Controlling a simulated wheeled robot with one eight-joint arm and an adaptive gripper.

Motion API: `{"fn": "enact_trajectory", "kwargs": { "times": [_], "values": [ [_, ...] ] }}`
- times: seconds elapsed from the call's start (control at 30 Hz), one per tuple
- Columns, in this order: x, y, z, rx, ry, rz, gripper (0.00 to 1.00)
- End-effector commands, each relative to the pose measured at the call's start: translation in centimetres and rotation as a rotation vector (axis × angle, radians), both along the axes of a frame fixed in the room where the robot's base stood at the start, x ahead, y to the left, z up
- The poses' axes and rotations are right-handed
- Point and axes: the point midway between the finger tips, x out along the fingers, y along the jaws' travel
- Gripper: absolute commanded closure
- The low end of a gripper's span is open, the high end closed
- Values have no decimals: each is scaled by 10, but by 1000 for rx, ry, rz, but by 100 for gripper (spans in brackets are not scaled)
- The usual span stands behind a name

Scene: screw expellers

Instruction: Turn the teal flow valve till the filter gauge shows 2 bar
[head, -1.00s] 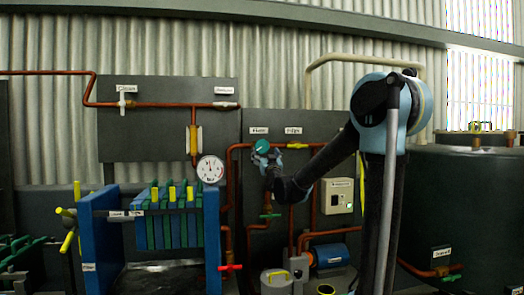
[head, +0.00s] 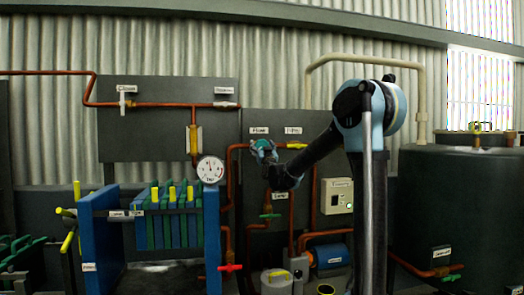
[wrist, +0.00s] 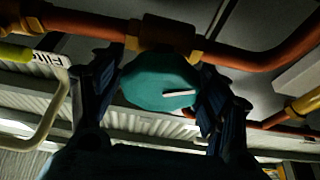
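The teal flow valve (head: 261,146) is a round knob on the copper pipe at the dark panel, under the "Flow" label. In the wrist view the teal knob (wrist: 158,82) fills the middle, with a white pointer mark toward its right side. My gripper (wrist: 160,85) has one dark finger on each side of the knob, close against its edges; it also shows in the head view (head: 266,157). The filter gauge (head: 211,169) is a white dial left of the valve, above the blue filter press. Its thin needle points roughly upward; the numbers are too small to read.
A yellow-handled valve (head: 297,146) sits just right of the teal one, under a similar label. Copper pipes (head: 231,175) run around the knob. A cream control box (head: 339,196) and a large dark tank (head: 450,205) stand to the right.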

Motion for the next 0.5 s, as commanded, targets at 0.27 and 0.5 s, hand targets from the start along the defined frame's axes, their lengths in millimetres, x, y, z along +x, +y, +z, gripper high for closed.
{"fn": "enact_trajectory", "kwargs": {
  "times": [0.27,0.5],
  "values": [
    [0,0,0,2,1,0,65],
    [0,0,1,91,25,0,65]
  ]
}}
